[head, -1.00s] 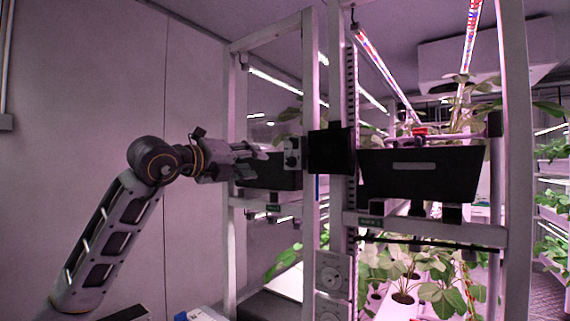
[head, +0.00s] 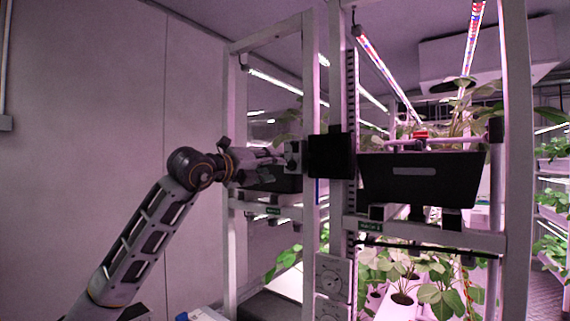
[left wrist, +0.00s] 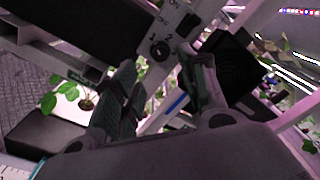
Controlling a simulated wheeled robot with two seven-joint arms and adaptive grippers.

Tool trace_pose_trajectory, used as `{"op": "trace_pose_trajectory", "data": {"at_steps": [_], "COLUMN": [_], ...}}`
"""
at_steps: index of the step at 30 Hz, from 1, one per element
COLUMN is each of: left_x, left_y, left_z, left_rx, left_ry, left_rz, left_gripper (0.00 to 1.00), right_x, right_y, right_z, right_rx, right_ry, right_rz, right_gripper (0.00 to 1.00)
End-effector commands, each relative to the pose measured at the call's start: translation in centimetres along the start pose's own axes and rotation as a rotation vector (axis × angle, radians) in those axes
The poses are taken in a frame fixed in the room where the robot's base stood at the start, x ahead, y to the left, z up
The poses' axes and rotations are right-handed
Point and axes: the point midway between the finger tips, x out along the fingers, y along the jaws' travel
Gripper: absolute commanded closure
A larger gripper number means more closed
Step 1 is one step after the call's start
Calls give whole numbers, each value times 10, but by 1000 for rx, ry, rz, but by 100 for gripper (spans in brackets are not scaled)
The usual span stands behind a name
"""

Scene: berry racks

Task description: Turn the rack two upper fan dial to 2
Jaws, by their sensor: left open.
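A small pale control box (head: 293,155) is on the rack's front post, left of a black box. In the left wrist view its face shows a round dark dial (left wrist: 160,50) with marks 1 and 2 beside it and an ON/OFF switch (left wrist: 188,23). Which mark the dial points to is too small to tell. My left gripper (head: 280,160) is just left of the control box. In the left wrist view its open, empty fingers (left wrist: 168,82) stand either side of the line to the dial, apparently short of it. My right gripper is out of view.
The black box (head: 330,155) sits close to the right of the control box. A black planter (head: 420,176) hangs farther right. Lower panels with round dials (head: 332,276) are on the same post. The rack upright (head: 309,235) is close by. Free room lies left, before the wall.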

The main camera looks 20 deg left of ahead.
Motion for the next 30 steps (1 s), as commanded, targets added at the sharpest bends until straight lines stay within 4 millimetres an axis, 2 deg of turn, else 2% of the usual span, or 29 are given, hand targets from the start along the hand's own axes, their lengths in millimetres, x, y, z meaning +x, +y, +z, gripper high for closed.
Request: {"op": "trace_pose_trajectory", "data": {"at_steps": [9,15,21,30], "left_x": [42,60,68,69], "left_y": [-2,-2,-1,0], "left_z": [0,1,0,0], "left_rx": [0,0,1,1], "left_ry": [2,0,0,0], "left_rz": [1,0,-1,0], "left_gripper": [58,58,58,58], "right_x": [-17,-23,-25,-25], "right_y": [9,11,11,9], "right_z": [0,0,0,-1], "right_rx": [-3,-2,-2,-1], "right_ry": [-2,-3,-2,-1], "right_rz": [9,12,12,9], "right_gripper": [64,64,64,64]}}
